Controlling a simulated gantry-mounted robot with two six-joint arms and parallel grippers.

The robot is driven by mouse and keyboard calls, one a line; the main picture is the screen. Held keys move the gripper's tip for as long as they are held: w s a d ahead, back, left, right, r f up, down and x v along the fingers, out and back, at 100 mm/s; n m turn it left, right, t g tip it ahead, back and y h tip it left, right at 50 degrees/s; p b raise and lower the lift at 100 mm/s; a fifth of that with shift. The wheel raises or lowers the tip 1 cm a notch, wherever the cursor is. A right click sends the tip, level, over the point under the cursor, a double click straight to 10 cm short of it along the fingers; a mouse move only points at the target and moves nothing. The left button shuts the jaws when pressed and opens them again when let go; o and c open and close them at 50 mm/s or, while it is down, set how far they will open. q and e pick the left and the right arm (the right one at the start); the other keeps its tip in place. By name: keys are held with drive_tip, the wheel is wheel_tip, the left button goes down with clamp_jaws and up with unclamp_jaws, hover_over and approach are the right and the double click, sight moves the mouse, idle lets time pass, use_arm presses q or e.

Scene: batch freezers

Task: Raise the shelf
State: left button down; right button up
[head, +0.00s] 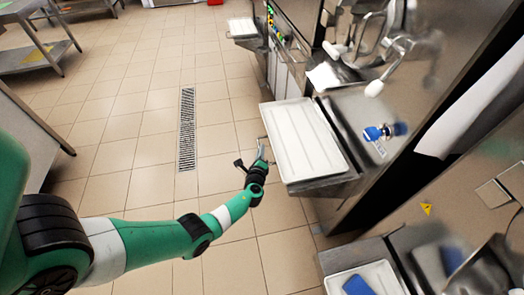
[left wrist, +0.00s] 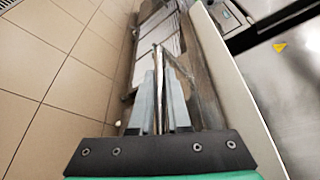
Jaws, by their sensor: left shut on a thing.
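The shelf (head: 330,188) is a grey metal ledge on the front of the middle freezer. A white ribbed tray (head: 300,138) lies level on it. My left gripper (head: 261,154) is at the shelf's left side, beside the tray's edge. In the left wrist view its two grey fingers (left wrist: 160,92) are shut on a thin metal bar, which looks like a handle on the shelf. The pale tray side (left wrist: 232,70) runs close along the right of the fingers there. My right gripper is not in view.
The freezer front with its spout and a blue-and-white knob (head: 374,133) stands right of the shelf. Another tray (head: 382,272) with a blue item is at bottom right, and a further tray (head: 243,27) at the back. The tiled floor with a drain grate (head: 187,128) is clear.

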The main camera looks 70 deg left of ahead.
use_arm(q)
drive_tip(key=shift+w+r, duration=0.1)
drive_tip(key=shift+r, duration=0.25)
drive_tip(key=c, duration=0.9)
unclamp_jaws()
drive_tip(key=shift+f, duration=0.1)
drive_tip(key=shift+s+d+r+p, duration=0.25)
drive_tip(key=shift+d+p, duration=0.05)
drive_tip(key=shift+d, duration=0.1)
drive_tip(key=p+v, duration=0.4)
drive_tip(key=v, duration=0.6)
drive_tip(key=shift+s+d+f, duration=0.1)
drive_tip(key=shift+d+f, duration=0.05)
drive_tip(key=shift+d, duration=0.15)
